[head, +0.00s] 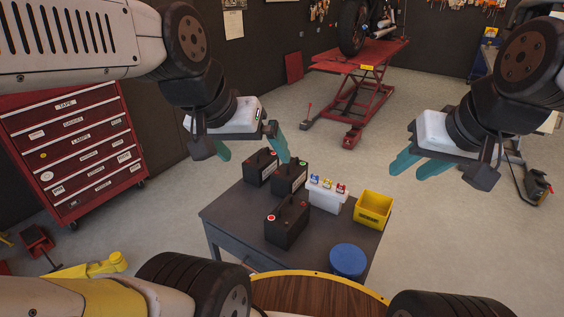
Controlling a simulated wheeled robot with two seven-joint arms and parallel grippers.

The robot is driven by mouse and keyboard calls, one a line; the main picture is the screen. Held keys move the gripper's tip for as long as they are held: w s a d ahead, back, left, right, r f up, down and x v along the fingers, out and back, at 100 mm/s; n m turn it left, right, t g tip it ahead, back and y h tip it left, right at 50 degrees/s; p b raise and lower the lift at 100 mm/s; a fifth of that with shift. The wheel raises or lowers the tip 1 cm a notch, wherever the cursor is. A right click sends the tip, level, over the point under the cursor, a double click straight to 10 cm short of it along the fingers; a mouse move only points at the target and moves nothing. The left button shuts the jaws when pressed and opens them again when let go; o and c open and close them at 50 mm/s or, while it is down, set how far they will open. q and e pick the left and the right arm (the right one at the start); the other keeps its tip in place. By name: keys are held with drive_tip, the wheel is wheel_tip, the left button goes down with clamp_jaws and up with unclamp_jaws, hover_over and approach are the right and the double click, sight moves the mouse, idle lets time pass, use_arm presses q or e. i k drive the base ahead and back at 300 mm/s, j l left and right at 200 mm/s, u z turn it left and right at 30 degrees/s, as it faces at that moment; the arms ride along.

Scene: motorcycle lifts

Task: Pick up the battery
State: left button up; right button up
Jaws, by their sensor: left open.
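Several black box-shaped batteries stand upright on a dark grey table (232,218). One battery (259,168) is at the back left, a second battery (289,180) is just right of it, and a third battery (286,224) with a red terminal is nearer me. I cannot tell which one the task means. My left gripper (254,158) is open and empty, with its teal fingers spread above and behind the back batteries. My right gripper (434,172) is to the right of the table, raised over the floor; its teal fingers appear apart and nothing shows between them.
On the table are a white box (325,199) with coloured tops, a yellow bin (373,210) and a blue round container (347,260). A red tool cabinet (75,150) stands left. A red motorcycle lift (360,62) is behind. The floor between is open.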

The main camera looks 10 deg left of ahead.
sight(288, 178)
drive_tip(key=i+j+z, duration=0.1)
drive_tip(key=j+z, duration=0.6)
drive_tip(key=j, duration=0.25)
